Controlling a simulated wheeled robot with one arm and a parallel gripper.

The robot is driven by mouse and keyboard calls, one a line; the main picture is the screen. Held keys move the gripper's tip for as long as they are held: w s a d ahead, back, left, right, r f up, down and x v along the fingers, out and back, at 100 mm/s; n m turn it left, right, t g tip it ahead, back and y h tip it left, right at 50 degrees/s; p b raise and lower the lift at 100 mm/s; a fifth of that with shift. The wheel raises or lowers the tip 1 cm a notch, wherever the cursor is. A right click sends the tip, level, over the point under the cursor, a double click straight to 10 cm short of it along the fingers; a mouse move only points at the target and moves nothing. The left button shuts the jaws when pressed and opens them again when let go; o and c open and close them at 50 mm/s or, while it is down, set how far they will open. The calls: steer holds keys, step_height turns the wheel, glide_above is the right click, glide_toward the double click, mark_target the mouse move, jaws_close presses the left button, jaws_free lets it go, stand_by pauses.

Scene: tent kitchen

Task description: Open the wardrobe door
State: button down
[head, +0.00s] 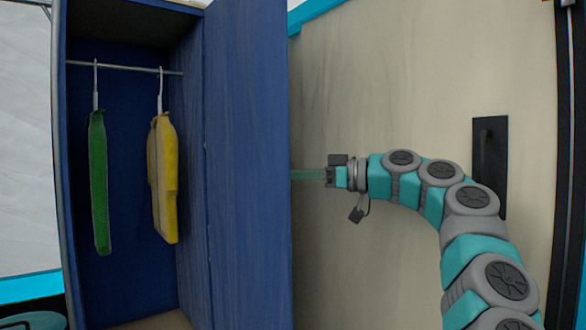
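The blue wardrobe (125,190) stands at the left with its inside in plain view. My gripper (308,174) is at the right of the door, at mid height, pointing left at the door's right edge. A thin greenish tip reaches that edge, and its end is hidden or meets the door there. I cannot tell whether it touches the door or whether the fingers are apart. No door handle shows on the wardrobe.
A green garment (99,185) and a yellow garment (164,180) hang from a rail (120,69) inside the wardrobe. A beige panel (400,80) with a dark handle plate (490,150) stands behind my arm at the right.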

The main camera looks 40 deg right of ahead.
steer(key=shift+w+a+f, duration=0.15)
steer(key=shift+w+f, duration=0.15)
steer(key=shift+f, duration=0.15)
steer(key=c, duration=1.2)
jaws_free()
steer(key=shift+w, duration=0.15)
steer(key=shift+o, duration=0.2)
steer(key=shift+r, duration=0.2)
